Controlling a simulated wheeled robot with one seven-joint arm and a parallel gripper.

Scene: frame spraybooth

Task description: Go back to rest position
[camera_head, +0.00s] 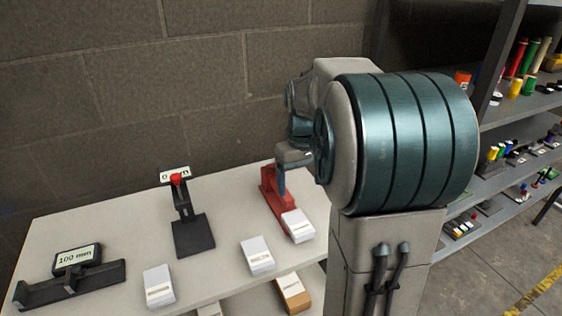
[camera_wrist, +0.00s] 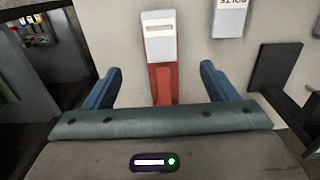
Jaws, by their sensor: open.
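My gripper (camera_wrist: 160,70) is open, with its two blue fingers spread wide apart and nothing held between them. In the wrist view the red fixture (camera_wrist: 164,86) lies between the fingers, and a white labelled box (camera_wrist: 160,38) is at its far end. In the head view my gripper (camera_head: 281,172) is over the red fixture (camera_head: 268,189) at the table's right end; only part of it shows past my arm. The white box (camera_head: 298,224) lies at the fixture's front end. I cannot tell how far my fingers are above the fixture.
The pale table (camera_head: 110,218) also holds a black stand with a red knob (camera_head: 193,236), a black gauge reading "100 mm" (camera_head: 77,259) and white boxes (camera_head: 159,286) (camera_head: 257,255). A brick wall stands behind. Shelves with coloured items (camera_head: 520,110) are at right.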

